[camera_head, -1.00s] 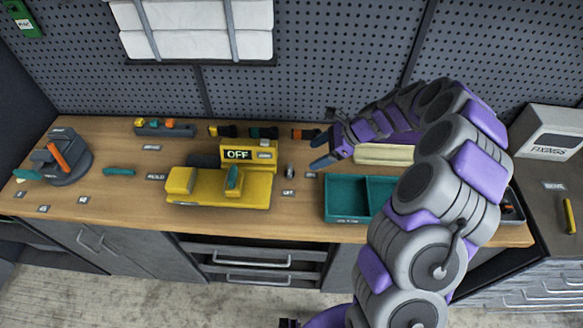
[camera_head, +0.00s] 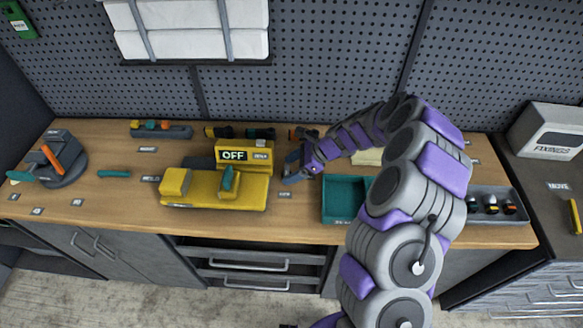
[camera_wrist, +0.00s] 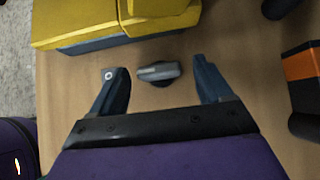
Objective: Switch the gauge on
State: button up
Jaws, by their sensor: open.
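The yellow gauge (camera_head: 215,190) stands on the wooden bench, its display (camera_head: 234,155) reading OFF. A teal part (camera_head: 228,178) stands on its front. In the wrist view the gauge's yellow body (camera_wrist: 90,22) fills the upper left. My gripper (camera_head: 290,165) is just right of the gauge, low over the bench. The fingers look apart from that piece. In the head view my gripper hides it.
A teal open tray (camera_head: 343,216) stands right of my gripper. A grey holder with an orange-handled tool (camera_head: 62,160) is at the far left. A rack of small coloured parts (camera_head: 160,129) is at the back. The bench front left of the gauge is mostly clear.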

jog(key=shift+a, duration=0.5)
jog(key=c, duration=0.7)
jog(key=shift+d, duration=0.15)
jog(key=c, duration=0.3)
jog(key=shift+c, duration=0.2)
jog(key=shift+w+n+g, duration=0.1)
jog(key=shift+n+g, duration=0.2)
jog(key=shift+w+p, duration=0.1)
jog(key=shift+p, duration=0.4)
jog(key=n+g+p, duration=0.2)
jog(key=n, duration=0.1)
jog(key=n+g+h+p, duration=0.1)
jog(key=n, duration=0.1)
jog(key=shift+w+d+g, duration=0.1)
jog(key=shift+w+g, duration=0.15)
jog(key=shift+g, duration=0.15)
jog(key=n+g+h+p, duration=0.1)
jog(key=n, duration=0.1)
jog(key=n+g+p, duration=0.1)
jog(key=n, duration=0.1)
jog(key=shift+w+h, duration=0.15)
jog(key=shift+h, duration=0.25)
jog(key=shift+a+n+g+h+p, duration=0.2)
jog(key=shift+n+g+h+p, duration=0.4)
jog(key=shift+n, duration=0.4)
jog(key=shift+a+n, duration=0.1)
jog(key=shift+n, duration=0.2)
